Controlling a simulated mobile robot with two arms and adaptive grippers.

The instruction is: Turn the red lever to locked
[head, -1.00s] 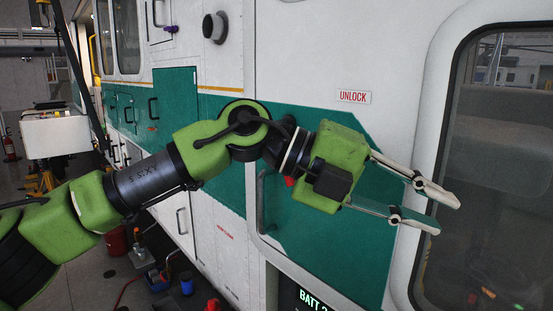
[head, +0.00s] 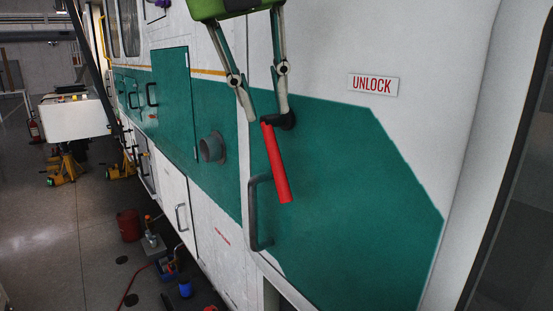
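The red lever (head: 276,163) hangs from a dark pivot (head: 285,121) on the green part of the helicopter's side. It points down, its lower end tilted slightly to the right. A white label reading UNLOCK (head: 373,84) is on the panel, up and to the right of the lever. My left gripper (head: 267,116) comes down from the top edge with its two fingers apart. Its fingertips are close to the lever's upper end and pivot; I cannot tell whether they touch. Nothing shows held between them. My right gripper is not in view.
A dark grab handle (head: 257,214) stands out just below and left of the lever. A window frame (head: 510,150) lies at the right. The floor at left holds a white cart (head: 73,117) and several small items.

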